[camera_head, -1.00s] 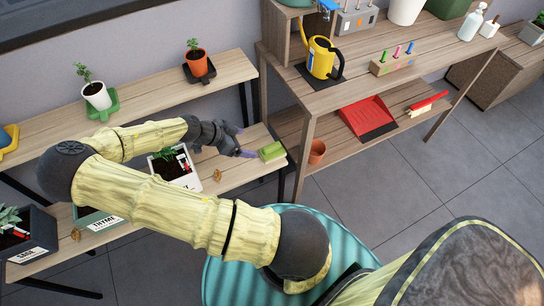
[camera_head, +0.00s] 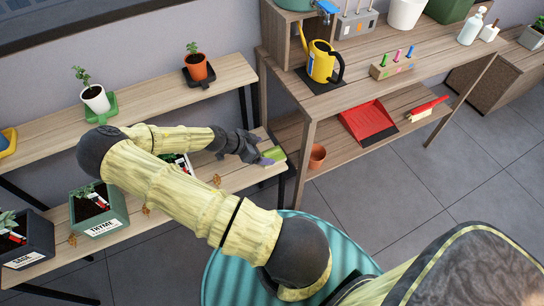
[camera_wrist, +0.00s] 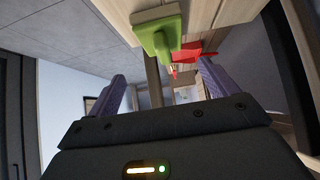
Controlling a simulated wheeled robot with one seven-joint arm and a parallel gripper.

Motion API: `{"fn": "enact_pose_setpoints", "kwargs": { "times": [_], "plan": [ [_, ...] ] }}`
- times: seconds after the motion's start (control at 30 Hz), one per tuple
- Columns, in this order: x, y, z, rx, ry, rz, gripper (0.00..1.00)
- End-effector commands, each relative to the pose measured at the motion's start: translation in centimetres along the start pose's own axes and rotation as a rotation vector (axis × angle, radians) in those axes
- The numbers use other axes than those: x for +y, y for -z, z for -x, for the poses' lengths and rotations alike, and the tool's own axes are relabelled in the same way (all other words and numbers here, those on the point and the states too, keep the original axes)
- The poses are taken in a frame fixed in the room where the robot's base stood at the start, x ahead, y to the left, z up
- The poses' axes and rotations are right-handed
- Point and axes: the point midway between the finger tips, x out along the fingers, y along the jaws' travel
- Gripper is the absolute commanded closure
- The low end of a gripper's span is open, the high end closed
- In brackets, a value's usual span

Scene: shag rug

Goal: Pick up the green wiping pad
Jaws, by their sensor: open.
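The green wiping pad (camera_head: 277,154) lies near the right end of the lower plank shelf (camera_head: 240,178). In the wrist view the pad (camera_wrist: 160,33) shows at the top, a flat green block with a raised grip. My gripper (camera_head: 260,157) is just left of the pad in the head view, and its fingers cover part of the pad's left side. In the wrist view my gripper (camera_wrist: 163,85) has its two purple fingers wide apart with nothing between them. The pad appears beyond the fingertips; I cannot tell whether they touch it.
A thyme planter (camera_head: 98,210) and a sage planter (camera_head: 25,240) stand at the left of the lower shelf. A third planter is mostly behind my arm. The workbench (camera_head: 312,105) stands close on the right, with a terracotta pot (camera_head: 317,156) and red dustpan (camera_head: 367,120) below.

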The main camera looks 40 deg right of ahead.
Motion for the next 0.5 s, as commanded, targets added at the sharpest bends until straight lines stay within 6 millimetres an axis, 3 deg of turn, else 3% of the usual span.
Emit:
{"fn": "enact_pose_setpoints", "kwargs": {
  "times": [0.1,0.2,0.5],
  "plan": [
    [0.1,0.0,-2.1,0.0,-0.004,-0.001,0.15],
    [0.0,0.0,-2.9,0.0,-0.002,0.0,0.15],
    [0.0,0.0,-3.0,0.0,0.0,0.001,0.15]
  ]
}}
